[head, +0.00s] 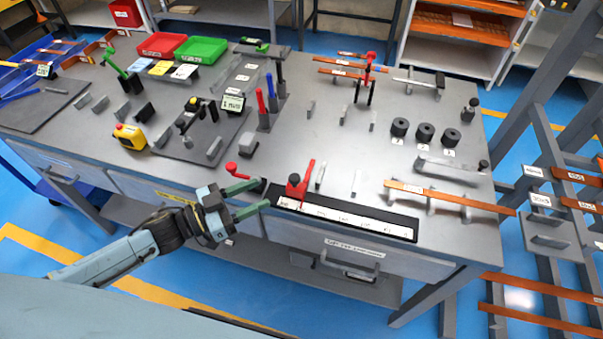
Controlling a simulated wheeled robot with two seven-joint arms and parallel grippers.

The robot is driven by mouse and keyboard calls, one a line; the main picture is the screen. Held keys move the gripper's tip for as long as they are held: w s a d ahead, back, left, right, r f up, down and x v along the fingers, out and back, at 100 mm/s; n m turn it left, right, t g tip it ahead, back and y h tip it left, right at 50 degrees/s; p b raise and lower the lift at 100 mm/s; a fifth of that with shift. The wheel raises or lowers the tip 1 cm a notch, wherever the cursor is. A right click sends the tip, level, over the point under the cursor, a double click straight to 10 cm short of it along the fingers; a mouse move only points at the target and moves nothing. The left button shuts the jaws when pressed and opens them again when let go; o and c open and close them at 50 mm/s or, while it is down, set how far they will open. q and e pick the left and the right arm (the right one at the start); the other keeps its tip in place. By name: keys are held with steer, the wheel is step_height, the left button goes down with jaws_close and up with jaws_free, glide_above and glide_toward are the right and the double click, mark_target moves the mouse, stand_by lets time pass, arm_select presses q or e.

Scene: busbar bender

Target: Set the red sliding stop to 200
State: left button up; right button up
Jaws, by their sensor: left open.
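The red sliding stop (298,189) stands upright near the left end of a black rail with a white scale strip (345,218) along the bench's front edge. The scale's numbers are too small to read. My left gripper (264,194) has green fingers that are spread apart with nothing between them. It is at the bench's front edge, just left of the stop, with its fingertips pointing right toward it. A small gap shows between the fingertips and the stop. My right gripper is not in view.
A red-knobbed lever (232,168) sits just behind my left gripper. A copper bar (450,199) rests on supports at right. Black cylinders (425,133) and a red-handled tool (368,72) stand farther back. A labelled drawer (352,254) lies below the scale. Bare bench surrounds the middle.

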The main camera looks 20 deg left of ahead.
arm_select(q)
steer(key=x, duration=1.2)
steer(key=shift+w+d, duration=0.15)
jaws_close()
